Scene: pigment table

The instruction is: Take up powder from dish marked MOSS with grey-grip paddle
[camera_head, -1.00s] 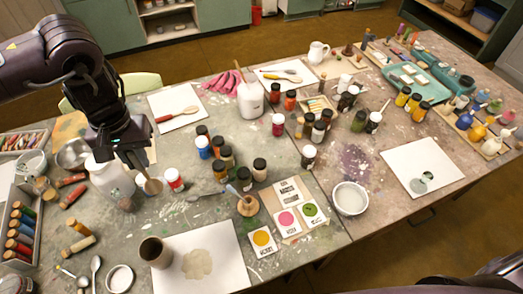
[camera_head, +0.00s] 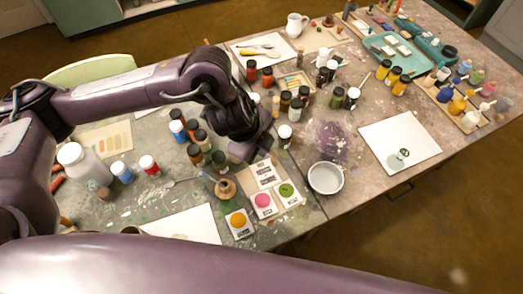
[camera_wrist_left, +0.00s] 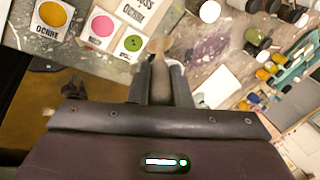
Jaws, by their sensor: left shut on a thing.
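My left gripper (camera_head: 243,152) hangs near the back of the label cards, left of the white bowl. In the left wrist view its fingers (camera_wrist_left: 160,75) are shut on the grey grip of a paddle (camera_wrist_left: 158,92), whose tan end (camera_wrist_left: 158,45) points away from me. The green powder dish (camera_head: 287,190) sits on a white square; it shows in the wrist view (camera_wrist_left: 133,43), just left of the paddle's end. Its lettering is too small to read.
The pink dish (camera_head: 263,200) and yellow dish (camera_head: 238,221) lie left of the green one; the yellow one's label reads OCHRE. A white bowl (camera_head: 325,178) stands to the right.

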